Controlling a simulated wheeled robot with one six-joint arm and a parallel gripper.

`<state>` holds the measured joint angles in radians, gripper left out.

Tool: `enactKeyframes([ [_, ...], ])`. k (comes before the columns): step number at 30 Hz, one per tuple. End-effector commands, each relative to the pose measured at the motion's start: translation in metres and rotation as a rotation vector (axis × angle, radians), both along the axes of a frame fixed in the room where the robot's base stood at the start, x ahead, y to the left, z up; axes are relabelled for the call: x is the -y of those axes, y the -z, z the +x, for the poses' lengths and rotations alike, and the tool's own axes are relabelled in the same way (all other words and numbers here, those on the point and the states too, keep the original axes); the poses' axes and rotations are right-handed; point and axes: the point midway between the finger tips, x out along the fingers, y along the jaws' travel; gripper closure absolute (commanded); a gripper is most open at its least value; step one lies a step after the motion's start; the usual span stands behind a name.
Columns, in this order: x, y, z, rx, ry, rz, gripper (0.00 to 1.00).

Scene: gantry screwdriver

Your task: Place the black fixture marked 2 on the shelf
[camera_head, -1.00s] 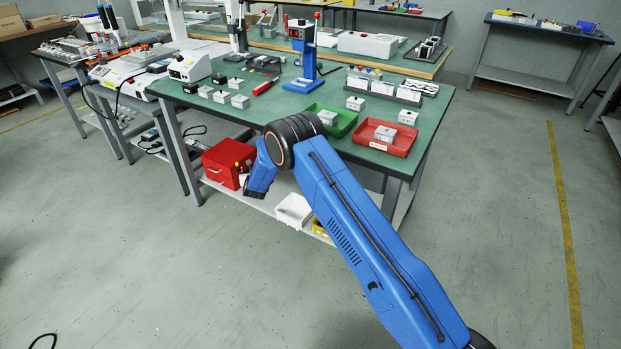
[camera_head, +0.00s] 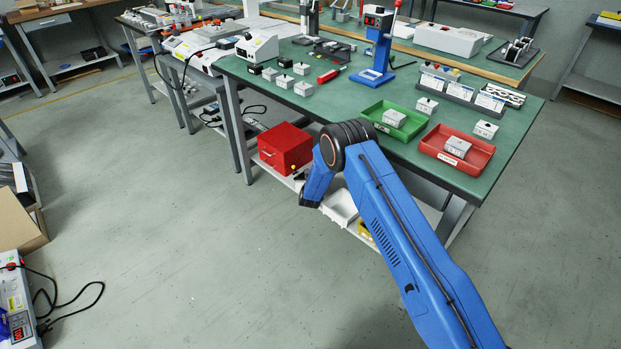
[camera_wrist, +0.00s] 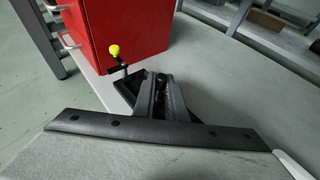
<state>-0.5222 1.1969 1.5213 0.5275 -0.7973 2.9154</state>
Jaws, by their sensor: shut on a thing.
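The black fixture (camera_wrist: 127,88) shows in the wrist view as a dark base with a lever and a yellow knob. It is low over or on the bench's grey lower shelf (camera_wrist: 215,85), just beside the red cabinet; I cannot tell if it touches the shelf. My gripper (camera_wrist: 155,92) is shut on it, with the dark fingers covering part of it. Its number mark is not visible. In the head view my blue wrist reaches down beside the lower shelf, and the yellow knob (camera_head: 294,167) shows in front of the cabinet; the fingers are hidden there.
The red cabinet (camera_head: 285,148) stands left of my wrist on the lower shelf. A white bin (camera_head: 341,207) and a yellow item (camera_head: 366,231) are to the right. The green bench top (camera_head: 330,97) is above, with a green tray (camera_head: 395,120) and a red tray (camera_head: 457,150).

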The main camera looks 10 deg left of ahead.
Motion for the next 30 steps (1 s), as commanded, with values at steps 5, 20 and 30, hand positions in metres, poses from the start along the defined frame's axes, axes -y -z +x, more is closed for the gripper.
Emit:
enactKeyframes([
  [5,0.001,0.016,-0.012,0.002,-0.001,0.002,1.00],
  [20,0.001,0.020,-0.013,0.000,-0.001,0.000,0.70],
  [30,0.001,0.016,-0.013,0.001,-0.001,0.001,0.70],
])
